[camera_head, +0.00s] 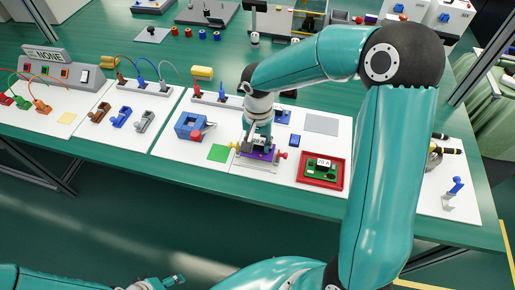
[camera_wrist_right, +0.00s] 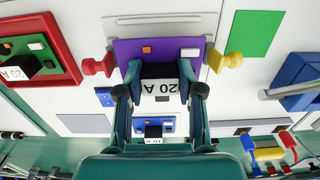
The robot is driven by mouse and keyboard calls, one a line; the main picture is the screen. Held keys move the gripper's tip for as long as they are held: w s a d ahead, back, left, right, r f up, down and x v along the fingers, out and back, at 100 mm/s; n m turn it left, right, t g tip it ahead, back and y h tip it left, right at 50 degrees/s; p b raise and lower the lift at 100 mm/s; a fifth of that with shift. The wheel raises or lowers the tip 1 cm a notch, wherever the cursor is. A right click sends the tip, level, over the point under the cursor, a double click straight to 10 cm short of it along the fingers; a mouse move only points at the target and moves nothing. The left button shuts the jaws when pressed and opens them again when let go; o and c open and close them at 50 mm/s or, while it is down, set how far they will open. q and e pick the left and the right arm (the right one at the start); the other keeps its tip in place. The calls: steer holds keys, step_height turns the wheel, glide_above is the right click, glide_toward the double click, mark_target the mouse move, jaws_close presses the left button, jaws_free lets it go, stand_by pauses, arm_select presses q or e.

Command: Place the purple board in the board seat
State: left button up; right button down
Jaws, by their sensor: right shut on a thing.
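The purple board (camera_head: 262,154) is at the front middle of the white worktop. In the right wrist view the purple board (camera_wrist_right: 190,48) carries a black block with a white "20 A" label (camera_wrist_right: 160,86). My right gripper (camera_wrist_right: 160,92) is shut on this block, one finger on each side. The board seat (camera_head: 256,166) shows as a grey edge along the board, with a yellow knob (camera_head: 237,147) and a red knob (camera_head: 282,155) at its ends. I cannot tell whether the board is fully down in it. My left gripper (camera_head: 172,282) is partly visible at the bottom edge, its opening unclear.
A red tray (camera_head: 300,180) with a green board stands right of the seat. A green square (camera_head: 219,153) and a blue box (camera_head: 190,126) are to the left. A blue board (camera_wrist_right: 168,120) and grey pad (camera_head: 322,124) lie behind.

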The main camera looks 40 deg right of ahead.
mark_target(258, 143)
steer(key=shift+f, duration=1.35)
steer(key=c, duration=0.7)
jaws_free()
steer(key=shift+f, duration=0.1)
step_height(258, 143, up, 12)
steer(key=shift+r+p, duration=0.15)
steer(key=shift+p, duration=0.15)
